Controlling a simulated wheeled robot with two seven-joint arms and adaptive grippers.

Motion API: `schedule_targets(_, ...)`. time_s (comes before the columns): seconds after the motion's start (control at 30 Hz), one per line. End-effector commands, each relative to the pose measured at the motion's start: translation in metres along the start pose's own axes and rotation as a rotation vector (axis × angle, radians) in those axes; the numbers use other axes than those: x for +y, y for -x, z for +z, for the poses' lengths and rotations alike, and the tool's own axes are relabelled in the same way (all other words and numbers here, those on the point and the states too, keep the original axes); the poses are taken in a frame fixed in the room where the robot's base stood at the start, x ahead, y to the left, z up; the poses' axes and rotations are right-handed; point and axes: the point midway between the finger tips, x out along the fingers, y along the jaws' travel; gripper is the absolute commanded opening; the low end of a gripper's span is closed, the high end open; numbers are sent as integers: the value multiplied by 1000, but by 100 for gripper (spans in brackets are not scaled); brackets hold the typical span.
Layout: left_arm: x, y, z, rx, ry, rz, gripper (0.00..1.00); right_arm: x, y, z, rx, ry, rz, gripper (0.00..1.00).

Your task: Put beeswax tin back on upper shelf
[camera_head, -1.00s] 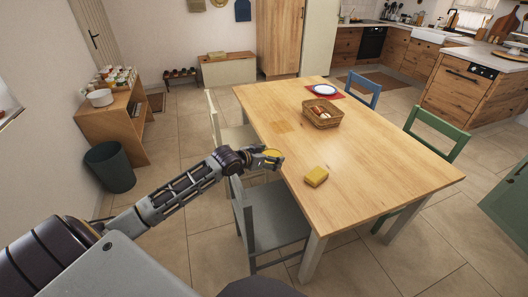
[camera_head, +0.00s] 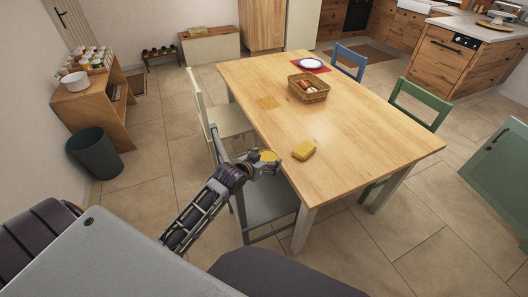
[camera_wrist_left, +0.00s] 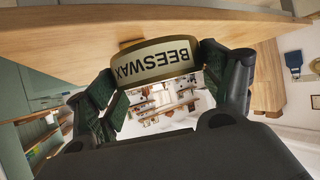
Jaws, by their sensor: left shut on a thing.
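The beeswax tin is a low round yellow tin (camera_head: 268,156) at the left edge of the table in the head view. In the left wrist view the beeswax tin (camera_wrist_left: 155,62) shows its dark BEESWAX lettering upside down. My left gripper (camera_head: 266,163) is shut on the tin, with one finger on each side of it. The tin is beside the table edge; I cannot tell whether it touches the table. My right gripper is in neither view. I cannot tell which shelf is the upper shelf.
A grey chair (camera_head: 265,200) stands beside my left arm. A wooden shelf unit (camera_head: 95,110) with jars and a dark bin (camera_head: 95,153) are at the left.

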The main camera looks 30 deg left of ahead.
Motion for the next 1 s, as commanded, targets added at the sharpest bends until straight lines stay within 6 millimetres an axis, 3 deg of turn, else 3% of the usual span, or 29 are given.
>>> schedule_targets(0.8,45,25,102,-6,51,-102,39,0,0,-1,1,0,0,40)
schedule_targets(1.0,48,29,114,-3,51,-106,39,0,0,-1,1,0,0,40)
